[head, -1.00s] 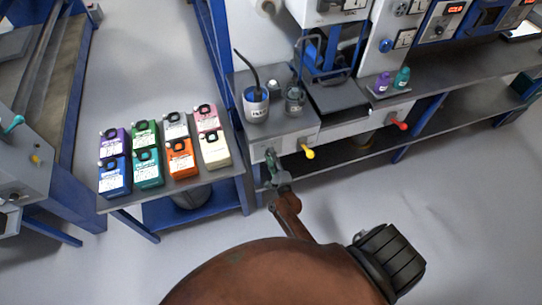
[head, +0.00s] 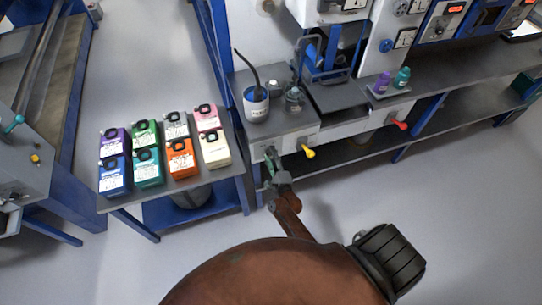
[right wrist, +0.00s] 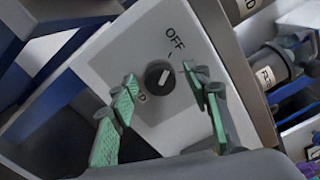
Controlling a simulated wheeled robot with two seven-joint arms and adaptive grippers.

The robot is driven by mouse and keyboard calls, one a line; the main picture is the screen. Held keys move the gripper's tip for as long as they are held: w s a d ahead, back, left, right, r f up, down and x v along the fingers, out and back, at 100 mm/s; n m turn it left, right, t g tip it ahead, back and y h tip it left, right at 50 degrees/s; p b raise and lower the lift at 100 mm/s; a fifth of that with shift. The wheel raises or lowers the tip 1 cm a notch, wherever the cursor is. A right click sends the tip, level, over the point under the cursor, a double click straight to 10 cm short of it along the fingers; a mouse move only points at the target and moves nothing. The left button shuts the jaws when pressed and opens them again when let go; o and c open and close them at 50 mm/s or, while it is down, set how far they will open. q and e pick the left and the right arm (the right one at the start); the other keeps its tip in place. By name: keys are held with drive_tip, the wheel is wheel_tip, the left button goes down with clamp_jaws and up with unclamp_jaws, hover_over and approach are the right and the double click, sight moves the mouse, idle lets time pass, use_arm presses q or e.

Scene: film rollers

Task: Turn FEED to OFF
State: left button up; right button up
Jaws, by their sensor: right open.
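A round black knob (right wrist: 160,80) with a white pointer bar sits on a pale panel (right wrist: 110,62) in the right wrist view. The word OFF is printed beside it, with a short tick. Another label on the opposite side is partly hidden by a finger; only its end shows. The bar slants between the two sides. My right gripper (right wrist: 163,88) is open, with one green-padded finger on either side of the knob, seemingly not touching it. My left gripper is not in view.
A yellow handle (head: 309,152) sticks out of the panel just right of the gripper, and a red one (head: 401,125) farther right. Coloured packs lie on the side table (head: 196,191) to the left.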

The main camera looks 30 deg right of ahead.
drive_tip(key=v, duration=1.2)
drive_tip(key=shift+f, duration=0.15)
drive_tip(key=s+a+f+n+g+y, duration=0.25)
drive_tip(key=s+f+n, duration=0.25)
drive_tip(key=f, duration=0.4)
drive_tip(key=s+a+f+n+g+y, duration=0.1)
drive_tip(key=s+f+n+g, duration=0.25)
drive_tip(key=s+f, duration=0.45)
drive_tip(key=s+a+f+n+g+y, duration=0.1)
drive_tip(key=s+f+n+g, duration=0.3)
drive_tip(key=f, duration=0.7)
drive_tip(key=s+f+n+g, duration=0.2)
drive_tip(key=s+f+n, duration=0.5)
drive_tip(key=s+f, duration=0.3)
drive_tip(key=s, duration=0.4)
drive_tip(key=shift+d+n, duration=0.15)
drive_tip(key=shift+n, duration=0.2)
drive_tip(key=s+d+f+n+g, duration=0.1)
drive_tip(key=s+n, duration=0.1)
drive_tip(key=s, duration=0.3)
drive_tip(key=s+d+f+n+g, duration=0.1)
drive_tip(key=s+f+n+g, duration=0.1)
drive_tip(key=s, duration=0.4)
drive_tip(key=s+d+f+n+g, duration=0.1)
drive_tip(key=s+n, duration=0.1)
drive_tip(key=s, duration=0.4)
drive_tip(key=shift+d+f+g, duration=0.3)
drive_tip(key=shift+g, duration=0.1)
drive_tip(key=shift+c, duration=0.4)
